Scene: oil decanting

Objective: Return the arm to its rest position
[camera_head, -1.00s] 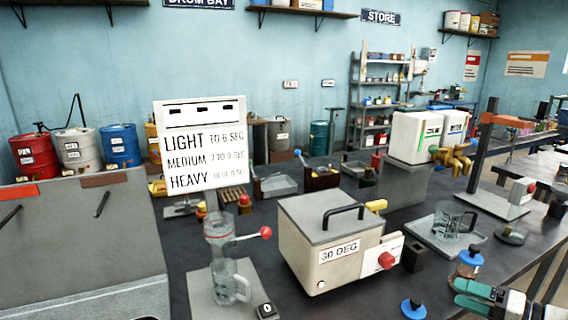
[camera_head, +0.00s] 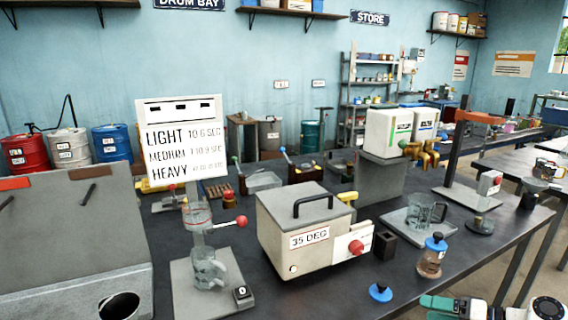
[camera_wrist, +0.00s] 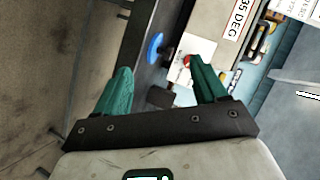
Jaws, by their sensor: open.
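My gripper (camera_wrist: 160,64) is open and empty in the wrist view, its two green fingers apart above the table's edge. In the head view part of my arm and a green finger (camera_head: 438,302) show at the bottom right, in front of the table and apart from the jar. The amber jar with a blue lid (camera_head: 431,258) stands upright near the table's front edge. A loose blue lid-like disc with a knob (camera_head: 380,291) lies to its left; it also shows in the wrist view as a blue disc (camera_wrist: 155,46).
A box marked 35 DEG (camera_head: 310,239) stands mid-table. Left of it are a glass column with a mug (camera_head: 207,268) and a LIGHT/MEDIUM/HEAVY sign (camera_head: 180,140). A glass mug (camera_head: 424,212) stands on a tray right of the box. Floor is clear right of the table's front edge.

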